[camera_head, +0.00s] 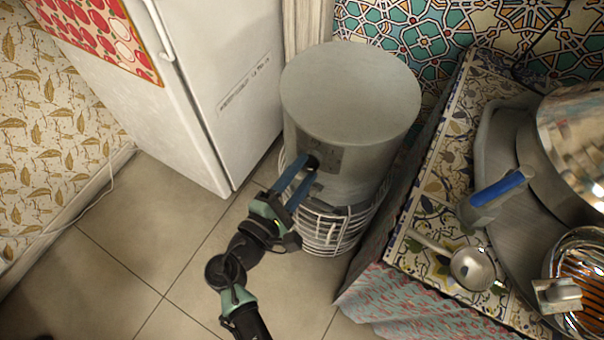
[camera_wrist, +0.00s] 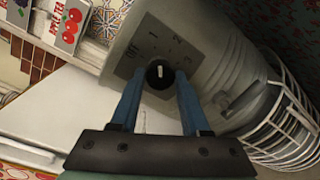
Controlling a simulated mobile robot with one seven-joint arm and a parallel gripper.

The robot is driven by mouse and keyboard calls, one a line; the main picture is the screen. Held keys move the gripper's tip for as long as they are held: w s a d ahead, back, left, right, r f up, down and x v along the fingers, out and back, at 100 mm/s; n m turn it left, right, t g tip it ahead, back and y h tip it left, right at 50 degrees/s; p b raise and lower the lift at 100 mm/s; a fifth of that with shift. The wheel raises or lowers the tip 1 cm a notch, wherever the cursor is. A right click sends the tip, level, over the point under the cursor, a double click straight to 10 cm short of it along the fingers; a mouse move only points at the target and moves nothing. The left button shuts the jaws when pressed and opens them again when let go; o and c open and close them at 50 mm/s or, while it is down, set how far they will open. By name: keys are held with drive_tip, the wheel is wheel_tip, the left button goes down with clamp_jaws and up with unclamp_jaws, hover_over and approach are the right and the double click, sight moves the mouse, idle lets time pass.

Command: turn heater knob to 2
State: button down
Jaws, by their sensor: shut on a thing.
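The heater (camera_head: 350,95) is a grey upright cylinder on the floor, with a white wire cage round its lower part. Its black knob (camera_wrist: 160,74) sits on a dial plate (camera_wrist: 157,45) marked OFF and with numbers. The knob's white mark runs about up and down in the wrist view; I cannot tell exactly which number it lines up with. My gripper (camera_wrist: 159,80) is shut on the knob, one blue finger on each side. In the head view my gripper (camera_head: 308,168) reaches the heater's side from the lower left and mostly hides the knob.
A white fridge (camera_head: 235,70) stands to the left of the heater. A table with a patterned cloth (camera_head: 440,175) is close on the right, holding a ladle (camera_head: 472,268) and metal ware. The tiled floor (camera_head: 150,230) at the lower left is clear.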

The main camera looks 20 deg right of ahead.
drive_tip(key=m+b, duration=0.2)
drive_tip(key=m, duration=0.2)
drive_tip(key=shift+f+b, duration=0.2)
drive_tip(key=shift+b, duration=0.2)
drive_tip(key=shift+s+r+m+t+y+b, duration=0.1)
drive_tip(key=shift+m+t+y+b, duration=0.2)
drive_tip(key=shift+m+b, duration=0.95)
drive_tip(key=shift+m, duration=0.35)
drive_tip(key=shift+c, duration=1.9)
unclamp_jaws()
drive_tip(key=shift+r, duration=0.1)
drive_tip(key=f+p+v, duration=0.1)
drive_tip(key=p+v, duration=0.1)
drive_tip(key=v, duration=1.1)
drive_tip(key=shift+r, duration=0.5)
drive_tip(key=shift+c, duration=0.2)
